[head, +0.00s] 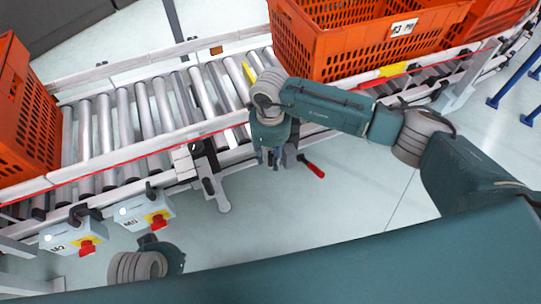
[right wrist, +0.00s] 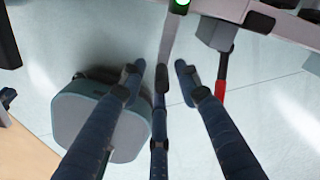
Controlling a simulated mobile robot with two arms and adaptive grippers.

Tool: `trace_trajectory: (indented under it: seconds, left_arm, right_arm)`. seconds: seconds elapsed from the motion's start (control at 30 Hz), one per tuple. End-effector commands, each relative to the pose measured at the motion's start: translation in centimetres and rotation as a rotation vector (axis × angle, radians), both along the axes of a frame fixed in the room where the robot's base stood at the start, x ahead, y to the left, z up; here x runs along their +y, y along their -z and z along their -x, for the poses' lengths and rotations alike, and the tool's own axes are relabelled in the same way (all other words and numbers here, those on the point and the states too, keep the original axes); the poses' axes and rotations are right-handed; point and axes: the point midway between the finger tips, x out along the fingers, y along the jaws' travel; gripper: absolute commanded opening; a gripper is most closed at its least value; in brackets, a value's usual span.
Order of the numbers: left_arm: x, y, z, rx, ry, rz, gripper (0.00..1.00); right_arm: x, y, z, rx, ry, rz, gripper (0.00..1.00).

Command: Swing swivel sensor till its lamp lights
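A small lamp (right wrist: 181,4) glows green at the top edge of the right wrist view, cut off by the frame. A pale grey bar (right wrist: 168,38) runs down from beside it to the middle finger; I cannot tell if they touch, or which part is the sensor's swivel. In the head view the sensor is not clearly made out, as my right gripper (head: 268,160) hangs over the conveyor's near edge. In the wrist view its dark fingers (right wrist: 160,82) are spread with gaps, gripping nothing visible. My left gripper (head: 148,239) is mostly hidden behind its wrist.
A red-handled lever (head: 312,168) sticks out right of the right gripper. Two control boxes with red knobs, M2 (head: 68,236) and M0 (head: 144,209), hang at the near rail. Orange totes stand on the roller conveyor (head: 146,110) at left (head: 22,115) and right (head: 350,45).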

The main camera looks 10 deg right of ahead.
Motion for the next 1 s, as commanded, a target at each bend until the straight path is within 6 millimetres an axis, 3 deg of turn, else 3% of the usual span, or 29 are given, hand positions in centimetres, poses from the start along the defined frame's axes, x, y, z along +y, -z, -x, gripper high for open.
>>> trace_trajectory:
  seconds: [0.17,0.5,0.7,1.0]
  left_arm:
    - [0.0,-0.1,-0.1,-0.003,0.0,0.001,0.0]
    - [0.0,0.0,-0.1,-0.002,0.0,0.0,0.0]
    - [0.0,0.0,0.0,-0.001,0.0,0.0,0.0]
    - [0.0,0.0,0.0,-0.001,0.0,0.0,0.0]
  right_arm:
    - [0.0,-1.1,-0.1,-0.003,0.001,-0.001,0.33]
    - [0.0,-8.0,-0.2,-0.004,-0.001,-0.001,0.33]
    - [0.0,-11.0,-0.1,-0.002,0.0,0.0,0.33]
    - [0.0,-12.0,0.0,0.001,-0.001,-0.001,0.33]
